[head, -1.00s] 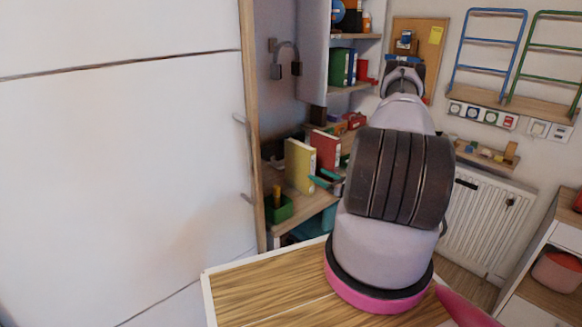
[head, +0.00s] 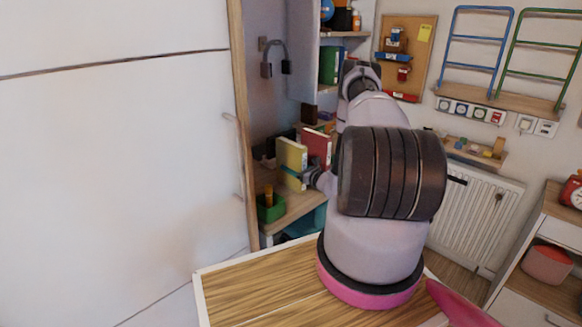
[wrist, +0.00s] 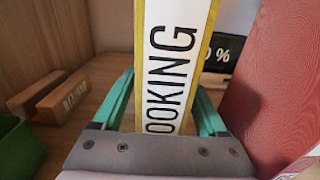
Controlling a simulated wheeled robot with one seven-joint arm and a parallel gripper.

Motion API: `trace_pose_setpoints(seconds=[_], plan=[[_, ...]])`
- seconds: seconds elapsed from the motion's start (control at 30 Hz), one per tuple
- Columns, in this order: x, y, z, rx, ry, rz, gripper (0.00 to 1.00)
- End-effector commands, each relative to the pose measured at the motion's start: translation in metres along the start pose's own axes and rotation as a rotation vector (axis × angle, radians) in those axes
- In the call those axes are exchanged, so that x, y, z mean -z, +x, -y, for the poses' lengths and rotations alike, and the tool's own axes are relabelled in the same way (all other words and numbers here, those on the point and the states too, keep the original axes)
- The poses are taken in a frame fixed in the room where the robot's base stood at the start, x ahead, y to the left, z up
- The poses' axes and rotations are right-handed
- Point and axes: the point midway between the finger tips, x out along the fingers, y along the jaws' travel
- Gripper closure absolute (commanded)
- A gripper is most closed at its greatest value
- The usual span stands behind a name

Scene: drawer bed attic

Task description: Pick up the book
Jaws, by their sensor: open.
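A yellow book (head: 291,158) with a white spine stands upright on the wooden shelf. My gripper (wrist: 163,108) is open, with one green finger on each side of the spine. I cannot tell whether the fingers touch the covers. In the head view my gripper (head: 292,176) is at the book's front, partly hidden by my arm. A red book (head: 316,147) stands just right of the yellow one, and its red cover (wrist: 280,85) fills the wrist view's right side.
A green box (head: 270,208) stands left of the yellow book, also at the wrist view's left edge (wrist: 18,150). A wooden block (wrist: 62,97) lies left of the fingers. A black "%" sign (wrist: 222,52) stands behind. A white door panel (head: 110,150) is at left.

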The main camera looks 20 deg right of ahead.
Motion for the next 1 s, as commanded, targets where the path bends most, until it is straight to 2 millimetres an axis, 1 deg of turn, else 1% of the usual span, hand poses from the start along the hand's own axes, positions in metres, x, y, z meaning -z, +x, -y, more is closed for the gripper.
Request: trace_pose_setpoints(seconds=[0.1, 0.13, 0.17, 0.2, 0.27, 0.3, 0.33, 1.0], plan=[[0.0001, -0.0004, 0.0001, 0.0, 0.0, 0.0, 0.25], [0.0001, -0.0005, 0.0001, 0.0, 0.0, 0.0, 0.29], [0.0001, -0.0005, 0.0001, 0.0, 0.0, 0.0, 0.4], [0.0, -0.0005, 0.0001, 0.0, 0.0, 0.0, 0.56], [0.0, -0.0006, 0.0, 0.0, 0.0, 0.0, 0.79], [0.0, -0.0006, 0.0, 0.0, 0.0, 0.0, 0.94], [0.0, -0.0006, 0.0, 0.0, 0.0, 0.0, 1.0], [0.0, -0.0009, 0.0001, 0.0, 0.0, -0.001, 1.0]])
